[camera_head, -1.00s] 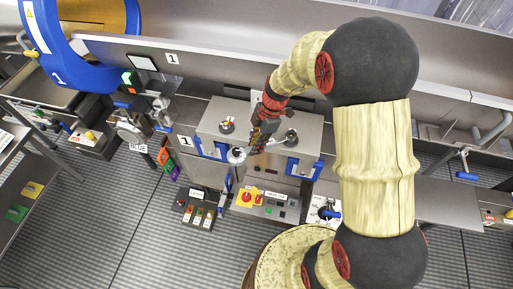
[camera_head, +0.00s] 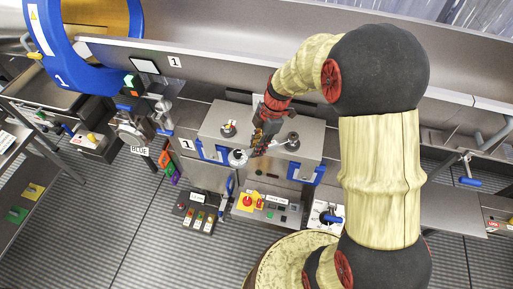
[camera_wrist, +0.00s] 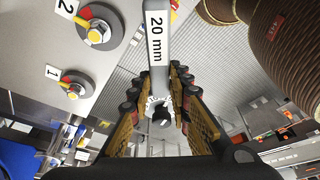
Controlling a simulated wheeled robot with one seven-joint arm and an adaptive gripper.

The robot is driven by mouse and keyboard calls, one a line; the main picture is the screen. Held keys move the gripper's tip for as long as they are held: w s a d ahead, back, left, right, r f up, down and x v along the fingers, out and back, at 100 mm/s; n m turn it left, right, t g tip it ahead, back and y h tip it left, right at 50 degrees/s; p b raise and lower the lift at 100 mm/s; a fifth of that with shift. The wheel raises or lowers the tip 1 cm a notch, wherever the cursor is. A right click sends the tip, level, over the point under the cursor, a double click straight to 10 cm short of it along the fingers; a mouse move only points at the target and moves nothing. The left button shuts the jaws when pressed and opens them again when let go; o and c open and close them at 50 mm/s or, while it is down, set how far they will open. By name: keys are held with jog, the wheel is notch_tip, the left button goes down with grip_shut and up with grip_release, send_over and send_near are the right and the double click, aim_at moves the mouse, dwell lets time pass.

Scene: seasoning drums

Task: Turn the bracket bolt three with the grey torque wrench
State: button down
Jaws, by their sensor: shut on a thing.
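In the wrist view the wrench bar (camera_wrist: 157,45), marked "20 mm", runs up out of the picture between the fingers (camera_wrist: 160,105). Bolt three is not visible there.
Blue clamps (camera_head: 305,174) flank the box front. Below it stand a panel with a red knob on yellow (camera_head: 250,202) and a small button box (camera_head: 197,213). A blue drum ring (camera_head: 50,45) is at upper left.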

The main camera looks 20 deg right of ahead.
jog(key=shift+r+p, duration=0.65)
jog(key=shift+r, duration=1.7)
